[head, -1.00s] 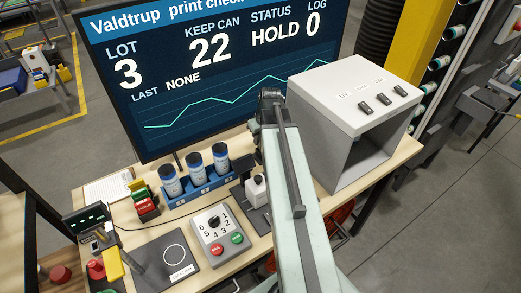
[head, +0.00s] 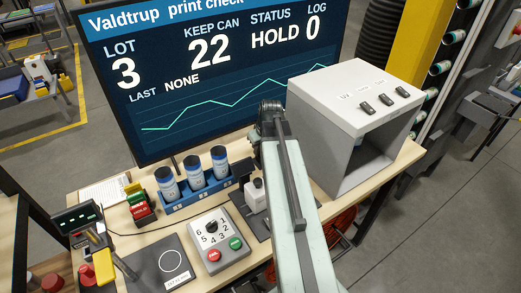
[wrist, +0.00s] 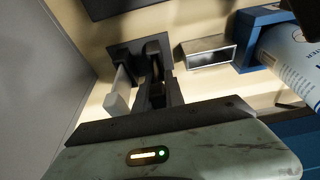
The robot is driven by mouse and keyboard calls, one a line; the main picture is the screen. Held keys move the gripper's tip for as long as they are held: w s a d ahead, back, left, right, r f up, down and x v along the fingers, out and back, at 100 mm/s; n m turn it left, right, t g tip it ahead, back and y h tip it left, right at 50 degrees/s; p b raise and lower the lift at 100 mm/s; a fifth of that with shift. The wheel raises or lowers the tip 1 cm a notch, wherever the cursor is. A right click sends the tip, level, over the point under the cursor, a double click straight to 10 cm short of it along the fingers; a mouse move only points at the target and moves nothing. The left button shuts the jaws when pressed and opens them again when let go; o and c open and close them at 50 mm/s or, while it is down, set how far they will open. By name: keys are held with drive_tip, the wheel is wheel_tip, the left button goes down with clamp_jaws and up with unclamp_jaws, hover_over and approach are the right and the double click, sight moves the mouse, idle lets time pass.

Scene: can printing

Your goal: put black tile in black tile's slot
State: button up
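I cannot make out a separate black tile or a slot marked for it in either view. My gripper is hidden behind my raised arm in the head view. In the wrist view, dark finger parts of my gripper (wrist: 162,88) show near the middle, and I cannot tell whether they are apart or hold anything. Just left of them is a dark base (wrist: 125,60) with a white block (wrist: 118,95). A small dark box with a pale rim (wrist: 205,52) lies to the right. A dark square plate with a white circle (head: 150,276) lies at the table's front left.
A blue rack (head: 197,198) holds three cans (head: 193,170). A dial box (head: 222,250) with red and green buttons stands in front. A large grey open-fronted box (head: 322,160) stands right of my arm. A big screen (head: 220,75) backs the table.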

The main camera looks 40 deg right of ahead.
drive_tip(key=shift+s+r+p, duration=0.15)
drive_tip(key=shift+r+p, duration=0.1)
drive_tip(key=shift+p, duration=0.45)
drive_tip(key=p+v, duration=1.1)
drive_tip(key=shift+r, duration=0.4)
